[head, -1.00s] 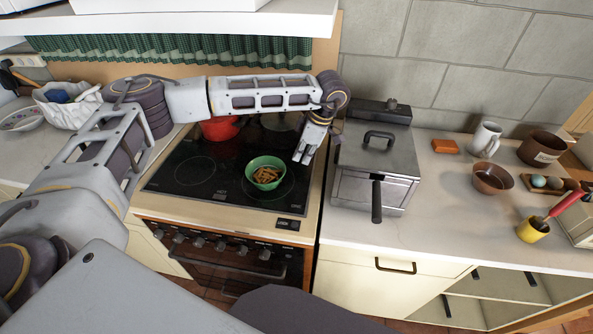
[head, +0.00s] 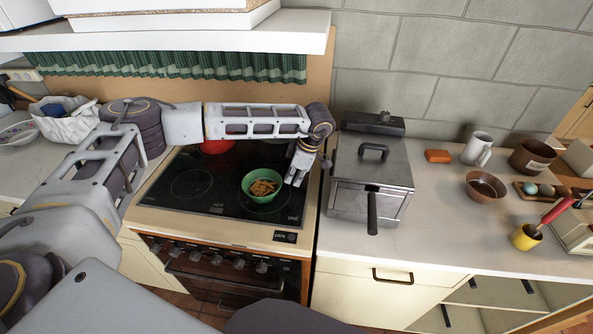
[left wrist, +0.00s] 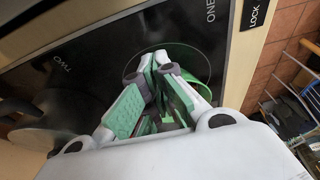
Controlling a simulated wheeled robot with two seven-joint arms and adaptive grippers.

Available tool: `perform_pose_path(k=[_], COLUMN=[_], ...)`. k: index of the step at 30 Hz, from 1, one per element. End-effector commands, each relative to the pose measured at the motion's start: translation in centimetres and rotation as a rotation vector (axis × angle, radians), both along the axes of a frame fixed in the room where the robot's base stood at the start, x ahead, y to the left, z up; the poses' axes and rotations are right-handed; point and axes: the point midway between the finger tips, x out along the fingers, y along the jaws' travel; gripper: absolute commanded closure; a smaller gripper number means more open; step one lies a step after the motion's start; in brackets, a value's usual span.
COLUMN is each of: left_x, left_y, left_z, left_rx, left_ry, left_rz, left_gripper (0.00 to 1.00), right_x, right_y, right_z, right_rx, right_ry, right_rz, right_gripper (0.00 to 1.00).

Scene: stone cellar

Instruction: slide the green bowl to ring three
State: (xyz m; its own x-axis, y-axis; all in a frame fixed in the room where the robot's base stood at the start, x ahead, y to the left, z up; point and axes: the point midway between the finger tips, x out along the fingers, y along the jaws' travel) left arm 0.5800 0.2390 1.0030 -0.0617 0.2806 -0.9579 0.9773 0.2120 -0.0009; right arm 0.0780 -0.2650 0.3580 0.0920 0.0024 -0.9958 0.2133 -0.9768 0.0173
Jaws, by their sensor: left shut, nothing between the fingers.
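The green bowl (head: 255,194), holding fry-like sticks, sits upright on the front right ring of the black cooktop (head: 222,203). In the left wrist view, part of the bowl (left wrist: 201,61) shows behind my fingers, near the label ONE; the label TWO is at the left. My left gripper (head: 295,181) is shut and empty, pointing down just right of the bowl; it also shows in the left wrist view (left wrist: 164,72). I cannot tell whether it touches the bowl. The front left ring (head: 191,185) is bare; its label is unreadable. My right gripper is out of view.
A pan (left wrist: 40,115) is near TWO. A metal fryer (head: 372,175) stands right of the stove. The front left cooktop is clear.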

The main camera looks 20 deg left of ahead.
Motion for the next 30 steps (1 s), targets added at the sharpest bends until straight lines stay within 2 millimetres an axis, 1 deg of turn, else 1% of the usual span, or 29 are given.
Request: perform_pose_path(k=[6, 12, 18, 30], left_x=[-0.2, -0.3, -0.3, -0.4], left_y=[0.8, 1.3, 1.5, 1.7], left_z=[-2.6, -4.3, -5.0, -5.0], left_rx=[0.001, 0.000, 0.000, 0.000], left_ry=[0.001, 0.000, 0.000, 0.000], left_rz=[0.000, 0.000, 0.000, 0.000], left_gripper=[1.00, 1.00, 1.00, 1.00], right_x=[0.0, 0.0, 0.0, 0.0], right_y=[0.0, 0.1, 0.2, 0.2], right_z=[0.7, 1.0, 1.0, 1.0], right_rx=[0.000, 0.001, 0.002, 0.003], right_ry=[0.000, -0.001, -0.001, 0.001], right_rz=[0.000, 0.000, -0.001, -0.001], right_gripper=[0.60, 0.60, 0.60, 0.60])
